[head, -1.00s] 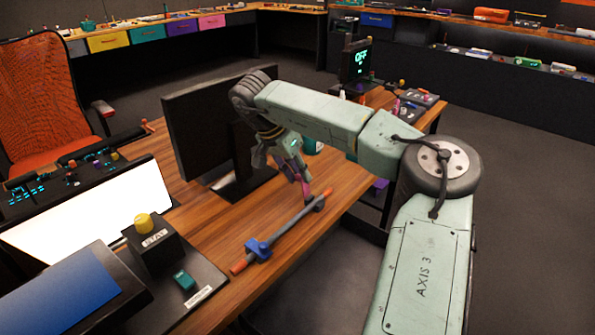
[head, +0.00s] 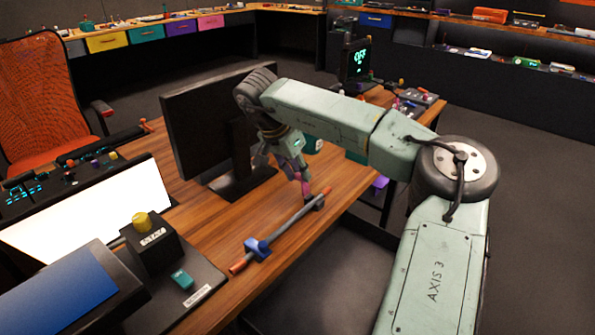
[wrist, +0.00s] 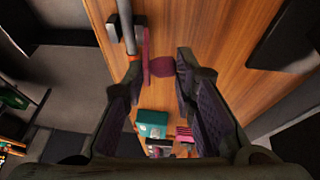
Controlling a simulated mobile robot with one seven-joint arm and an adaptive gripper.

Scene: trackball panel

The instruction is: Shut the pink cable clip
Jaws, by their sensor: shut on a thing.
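The pink cable clip (wrist: 146,58) shows in the wrist view as an upright pink flap beside a darker pink rounded part, close to the end of the grey rod. My gripper (wrist: 158,70) has its two fingers on either side of these pink parts, closed on the clip. In the head view the clip (head: 304,186) is a small pink shape at my gripper (head: 303,180), low over the desk near the rod's far end. The fingers partly hide it there, and I cannot tell how far its flap is closed.
A grey rod (head: 284,226) with orange ends lies along the desk's front edge, with a blue clamp (head: 257,249) at its near end. A dark monitor (head: 205,125) stands just left of my gripper. A teal box (wrist: 152,123) lies farther along the desk.

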